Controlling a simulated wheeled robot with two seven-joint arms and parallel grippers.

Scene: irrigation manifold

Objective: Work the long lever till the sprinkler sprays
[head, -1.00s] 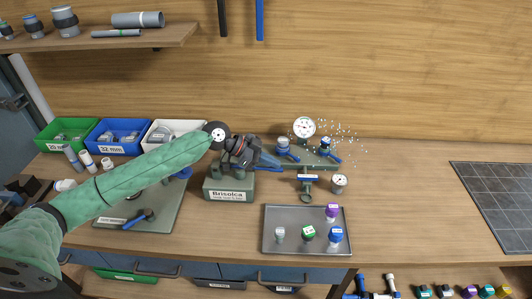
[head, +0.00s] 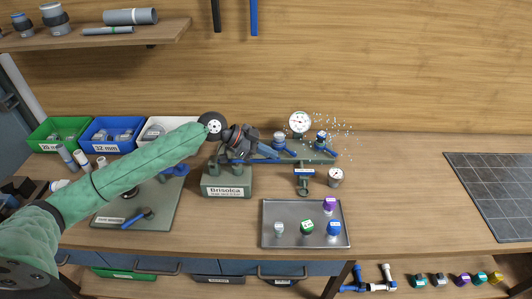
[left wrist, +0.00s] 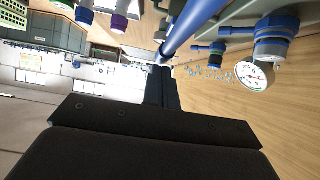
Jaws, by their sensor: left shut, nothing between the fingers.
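My left gripper (head: 258,148) is shut with nothing in it, at the left end of the grey-green manifold (head: 318,155). A long blue lever (left wrist: 196,24) runs close past my shut fingers in the left wrist view; I cannot tell whether they touch. In the head view, part of the lever is hidden by my gripper. White droplets (head: 338,126) hang in the air right of the round gauge (head: 299,123), and show in the left wrist view. Two blue-handled valves (head: 280,139) (head: 321,138) stand on the manifold. My right gripper is not in view.
A box labelled Brisolca (head: 226,190) stands below my gripper. A grey tray (head: 272,236) holds several coloured caps. Green (head: 47,145) and blue (head: 97,148) bins stand at the back left. The right side of the bench is mostly clear beside a dark grid panel (head: 495,190).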

